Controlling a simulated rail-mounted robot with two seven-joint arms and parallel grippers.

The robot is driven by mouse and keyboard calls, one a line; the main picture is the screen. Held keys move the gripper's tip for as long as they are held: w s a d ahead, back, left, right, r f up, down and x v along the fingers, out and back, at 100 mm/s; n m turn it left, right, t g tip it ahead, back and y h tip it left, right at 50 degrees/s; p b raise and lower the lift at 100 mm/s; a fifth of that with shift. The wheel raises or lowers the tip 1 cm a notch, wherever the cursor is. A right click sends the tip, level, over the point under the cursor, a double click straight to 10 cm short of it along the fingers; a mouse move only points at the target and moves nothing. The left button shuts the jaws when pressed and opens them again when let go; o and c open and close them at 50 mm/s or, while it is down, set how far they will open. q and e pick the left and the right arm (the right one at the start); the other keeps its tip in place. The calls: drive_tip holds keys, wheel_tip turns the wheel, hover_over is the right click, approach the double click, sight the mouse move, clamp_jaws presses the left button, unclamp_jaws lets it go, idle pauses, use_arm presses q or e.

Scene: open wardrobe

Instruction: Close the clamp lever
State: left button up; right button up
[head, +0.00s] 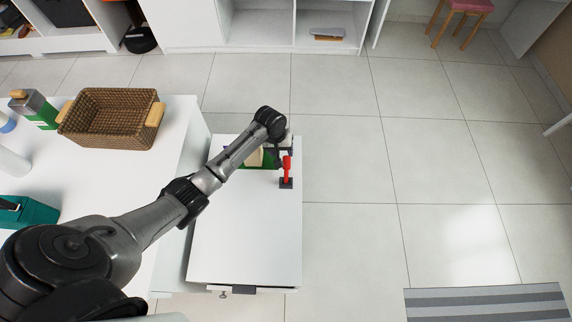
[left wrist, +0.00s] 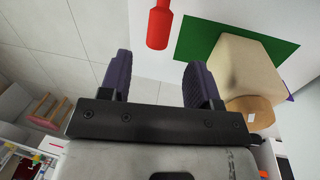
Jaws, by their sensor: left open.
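The clamp has a red lever (head: 287,166) that stands up from a dark base (head: 286,184) near the right edge of a white cabinet top (head: 245,230). My left gripper (head: 284,150) is just behind the lever in the head view, partly hidden by my own wrist. In the left wrist view, the red lever end (left wrist: 158,25) lies beyond the open fingers (left wrist: 160,62), roughly in line with the gap between them and apart from them. The clamp base is out of that view. My right gripper is not in view.
A green sheet (left wrist: 235,35) with a beige block (left wrist: 245,68) lies beside the clamp, partly hidden by my arm in the head view. A wicker basket (head: 110,118) stands on the white table at left. Open tiled floor (head: 345,160) lies right of the cabinet.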

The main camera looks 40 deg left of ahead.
sight(286, 162)
use_arm(q)
drive_tip(key=f+b, duration=0.1)
drive_tip(key=f, duration=0.1)
drive_tip(key=f+b, duration=0.1)
drive_tip(key=f, duration=0.1)
drive_tip(key=d+f, duration=0.1)
drive_tip(key=f, duration=0.2)
drive_tip(key=shift+w+f+b, duration=0.1)
drive_tip(key=shift+w+b, duration=0.25)
drive_tip(key=shift+b, duration=0.05)
drive_tip(key=shift+w+d+f+b, duration=0.1)
drive_tip(key=shift+d+f+b, duration=0.15)
drive_tip(key=shift+f, duration=0.5)
clamp_jaws()
